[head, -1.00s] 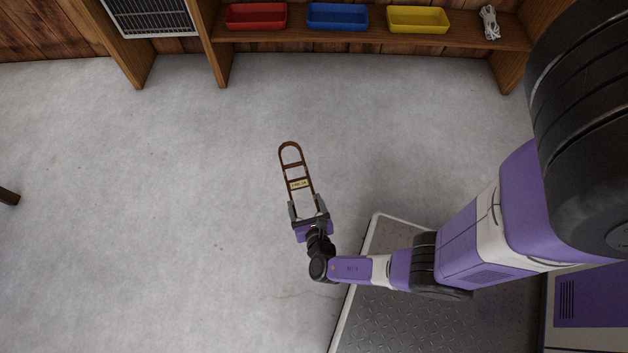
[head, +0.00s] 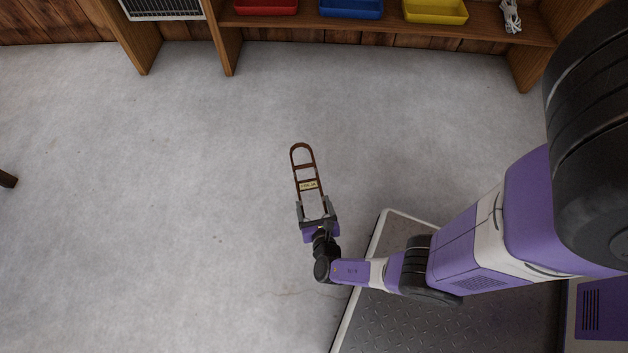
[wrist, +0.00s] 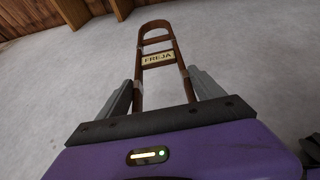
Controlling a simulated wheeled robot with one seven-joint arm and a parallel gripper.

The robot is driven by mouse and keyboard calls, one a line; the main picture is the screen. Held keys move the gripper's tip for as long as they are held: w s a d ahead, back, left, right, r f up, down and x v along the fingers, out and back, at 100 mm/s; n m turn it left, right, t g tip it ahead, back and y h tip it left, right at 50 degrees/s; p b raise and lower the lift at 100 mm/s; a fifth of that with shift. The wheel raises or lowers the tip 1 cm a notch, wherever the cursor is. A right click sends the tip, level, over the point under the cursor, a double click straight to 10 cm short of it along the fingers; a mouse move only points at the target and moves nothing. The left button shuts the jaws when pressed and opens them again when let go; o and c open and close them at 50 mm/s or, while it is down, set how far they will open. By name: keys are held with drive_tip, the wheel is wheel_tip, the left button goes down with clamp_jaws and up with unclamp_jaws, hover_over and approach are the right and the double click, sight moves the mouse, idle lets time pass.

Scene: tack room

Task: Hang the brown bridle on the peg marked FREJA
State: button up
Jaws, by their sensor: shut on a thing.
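The brown bridle (head: 304,168) is a long loop with cross straps and a pale tag (head: 309,185). In the wrist view the bridle (wrist: 155,41) carries the tag (wrist: 158,58), which reads FREJA. My gripper (head: 315,209) is shut on the near end of the bridle; its grey fingers (wrist: 165,92) stand on either side of the straps. The bridle sticks out beyond the fingers, over the floor. No peg shows in either view.
A wooden shelf (head: 380,29) along the back wall holds a red bin (head: 265,6), a blue bin (head: 351,8), a yellow bin (head: 436,10) and a white coiled cord (head: 510,15). A grille (head: 163,8) stands left of it. The concrete floor (head: 130,190) between is clear.

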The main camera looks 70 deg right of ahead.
wheel_tip(320, 180, down, 13)
drive_tip(key=b, duration=1)
drive_tip(key=shift+w+f+b, duration=0.1)
drive_tip(key=shift+f+b, duration=0.1)
drive_tip(key=shift+b, duration=0.15)
drive_tip(key=shift+r, duration=0.1)
drive_tip(key=o, duration=2.1)
